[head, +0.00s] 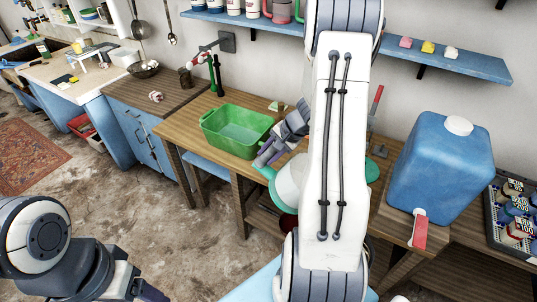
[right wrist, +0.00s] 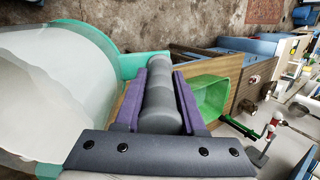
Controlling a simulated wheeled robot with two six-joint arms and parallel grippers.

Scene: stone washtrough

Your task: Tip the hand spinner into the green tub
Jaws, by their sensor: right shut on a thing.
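The hand spinner (head: 289,182) has a whitish drum with green parts. It stands behind my right arm in the head view, which hides much of it; its drum (right wrist: 50,95) fills the left of the right wrist view. My right gripper (head: 268,157) is shut on a grey ribbed handle (right wrist: 159,100) beside the drum. I cannot tell how far the spinner is tilted. The green tub (head: 238,130) sits on the wooden bench just left of the spinner. It also shows beyond the fingers in the wrist view (right wrist: 210,95). My left gripper (head: 148,291) is at the bottom left, mostly cut off.
A large blue canister (head: 440,165) with a white cap stands right of my right arm. The concrete floor in front is open.

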